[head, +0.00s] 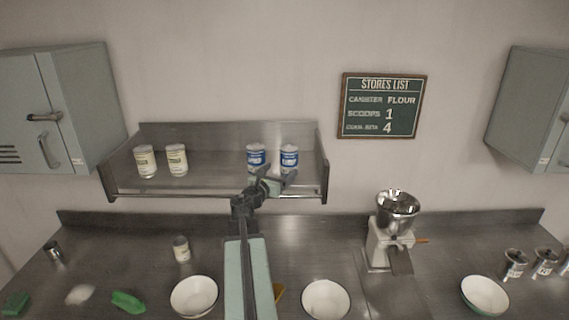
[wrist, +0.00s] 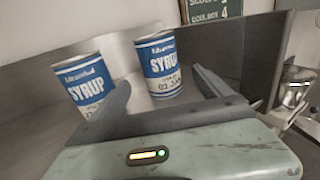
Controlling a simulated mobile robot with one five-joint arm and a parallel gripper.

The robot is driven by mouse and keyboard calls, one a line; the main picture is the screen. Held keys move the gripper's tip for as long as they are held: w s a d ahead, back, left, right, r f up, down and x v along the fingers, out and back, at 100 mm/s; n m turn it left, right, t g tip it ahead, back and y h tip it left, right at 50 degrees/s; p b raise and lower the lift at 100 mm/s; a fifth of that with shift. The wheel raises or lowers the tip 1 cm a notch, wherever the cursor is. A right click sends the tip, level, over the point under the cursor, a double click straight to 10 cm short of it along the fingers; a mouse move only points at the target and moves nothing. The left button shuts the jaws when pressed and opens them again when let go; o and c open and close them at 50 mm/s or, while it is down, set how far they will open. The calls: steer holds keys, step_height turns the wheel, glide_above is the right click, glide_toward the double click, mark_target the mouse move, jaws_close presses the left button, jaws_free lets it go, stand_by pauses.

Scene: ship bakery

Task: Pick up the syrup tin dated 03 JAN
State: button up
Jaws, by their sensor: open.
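Two blue and white syrup tins stand upright on the metal wall shelf. The right tin (head: 289,158) reads "SYRUP" and a partly visible "03 JA" date in the wrist view (wrist: 163,66). The left tin (head: 256,155) also reads "SYRUP" in the wrist view (wrist: 88,84), where a finger covers part of its lower label, so I cannot read its date. My gripper (head: 270,182) is open and empty at the shelf's front. In the wrist view its fingers (wrist: 162,80) spread in front of the right tin, one toward each side, with the tin apparently beyond them.
Two cream tins (head: 176,160) stand on the left of the shelf (head: 215,185). The counter below holds a small tin (head: 181,250), white bowls (head: 326,300), a grinder (head: 394,235) and metal canisters (head: 515,262). Cabinets hang at both sides; a stores list board (head: 381,105) is on the wall.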

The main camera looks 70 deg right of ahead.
mark_target(290, 163)
steer(key=d, duration=0.1)
steer(key=s+d, duration=0.1)
steer(key=shift+d, duration=0.4)
steer(key=d, duration=0.5)
steer(key=shift+d+f, duration=0.15)
jaws_close()
